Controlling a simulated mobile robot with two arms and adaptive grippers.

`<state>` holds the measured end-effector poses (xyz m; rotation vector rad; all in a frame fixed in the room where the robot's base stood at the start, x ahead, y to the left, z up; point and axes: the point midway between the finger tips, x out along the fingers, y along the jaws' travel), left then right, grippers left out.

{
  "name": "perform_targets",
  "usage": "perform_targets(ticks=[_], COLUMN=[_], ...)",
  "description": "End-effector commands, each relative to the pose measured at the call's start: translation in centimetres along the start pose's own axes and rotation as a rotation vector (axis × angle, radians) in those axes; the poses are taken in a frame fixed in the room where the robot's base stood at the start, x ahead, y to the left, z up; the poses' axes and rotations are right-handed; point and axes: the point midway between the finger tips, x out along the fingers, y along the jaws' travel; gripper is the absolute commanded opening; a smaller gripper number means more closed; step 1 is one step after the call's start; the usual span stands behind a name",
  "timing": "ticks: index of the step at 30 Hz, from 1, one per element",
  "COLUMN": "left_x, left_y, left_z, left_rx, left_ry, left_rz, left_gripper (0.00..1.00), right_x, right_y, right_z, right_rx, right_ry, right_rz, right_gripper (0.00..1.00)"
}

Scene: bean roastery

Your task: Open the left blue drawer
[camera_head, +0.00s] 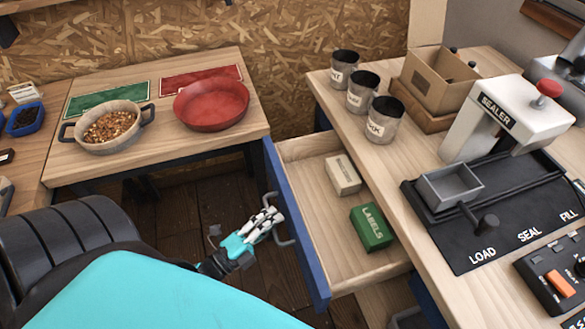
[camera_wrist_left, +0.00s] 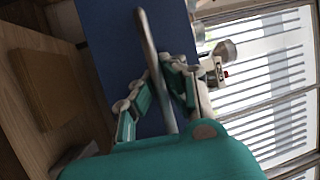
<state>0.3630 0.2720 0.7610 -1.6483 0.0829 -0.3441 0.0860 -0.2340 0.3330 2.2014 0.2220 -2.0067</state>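The blue-fronted drawer (camera_head: 295,225) under the right-hand worktop stands pulled far out, with its wooden inside showing. Its front also shows in the left wrist view (camera_wrist_left: 104,45). My left gripper (camera_head: 270,217) is at the outer side of this front, at the grey bar handle (camera_head: 282,241). In the left wrist view the handle (camera_wrist_left: 147,35) runs between the two fingers of my gripper (camera_wrist_left: 162,68), which close in on it from both sides. The exact finger contact is partly hidden. My right gripper is in neither view.
The drawer holds a pale box (camera_head: 343,175) and a green labels box (camera_head: 372,228). The worktop above bears several metal cups (camera_head: 362,91), a cardboard box (camera_head: 440,80) and a sealer (camera_head: 515,115). A side table (camera_head: 175,138) with a pot (camera_head: 108,126) and red dish (camera_head: 211,104) stands left.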

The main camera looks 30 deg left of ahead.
Motion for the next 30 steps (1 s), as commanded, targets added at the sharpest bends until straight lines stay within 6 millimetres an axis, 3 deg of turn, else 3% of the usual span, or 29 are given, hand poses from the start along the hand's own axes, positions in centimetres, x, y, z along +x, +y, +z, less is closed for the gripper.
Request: perform_targets(ticks=[3, 12, 30], left_x=[-2.1, -5.0, -5.9], left_y=[0.1, -0.5, -0.7], left_z=[0.7, 1.9, 2.2], left_rx=[-0.006, -0.006, -0.007], left_ry=[-0.003, -0.002, -0.002], left_rz=[0.013, 0.011, 0.012], left_gripper=[0.00, 0.00, 0.00], right_x=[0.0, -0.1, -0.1], right_y=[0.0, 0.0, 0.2], right_z=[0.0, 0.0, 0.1], right_rx=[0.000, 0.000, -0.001], right_ry=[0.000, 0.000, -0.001], right_rz=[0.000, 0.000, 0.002], right_gripper=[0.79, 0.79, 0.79])
